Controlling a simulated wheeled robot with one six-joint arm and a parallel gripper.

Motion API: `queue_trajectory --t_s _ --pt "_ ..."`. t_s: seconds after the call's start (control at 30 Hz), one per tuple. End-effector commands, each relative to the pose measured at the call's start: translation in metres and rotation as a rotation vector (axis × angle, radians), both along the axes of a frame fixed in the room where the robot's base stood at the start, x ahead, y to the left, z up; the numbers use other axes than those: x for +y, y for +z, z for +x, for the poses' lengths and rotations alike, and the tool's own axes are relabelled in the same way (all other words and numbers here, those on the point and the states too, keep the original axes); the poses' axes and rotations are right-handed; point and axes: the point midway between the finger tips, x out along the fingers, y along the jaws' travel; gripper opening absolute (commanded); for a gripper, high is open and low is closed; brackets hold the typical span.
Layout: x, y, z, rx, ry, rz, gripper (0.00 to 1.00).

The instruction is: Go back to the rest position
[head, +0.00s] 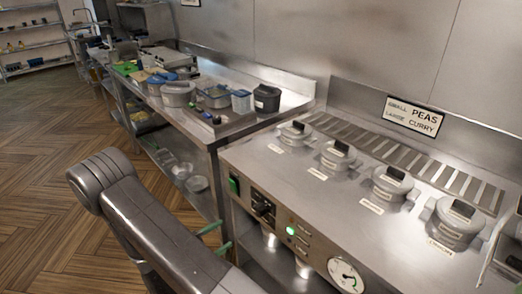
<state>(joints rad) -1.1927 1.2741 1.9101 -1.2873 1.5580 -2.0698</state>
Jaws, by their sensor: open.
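My grey arm (150,225) crosses the lower left of the head view, beside the front of the range (330,190). It runs from a rounded joint at the left down to the bottom edge. My gripper is not in view, so its jaws and anything near them are hidden.
The range top carries several lidded round wells with black handles, such as this lid (389,182). A sign (413,115) hangs behind. A gauge (345,275) is on the front. A steel counter (225,125) with pots stands beyond. The wooden floor (40,150) at left is clear.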

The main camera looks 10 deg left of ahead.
Motion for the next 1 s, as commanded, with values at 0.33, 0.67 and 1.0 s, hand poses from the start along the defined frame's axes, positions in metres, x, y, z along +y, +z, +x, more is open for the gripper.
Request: queue_trajectory --t_s 0.33,0.67,1.0 --pt "-0.016 0.001 0.019 0.001 -0.004 -0.002 0.64" --pt "-0.043 0.001 0.053 0.000 -0.004 -0.001 0.64" --pt "-0.069 0.001 0.087 -0.001 -0.005 0.000 0.64"
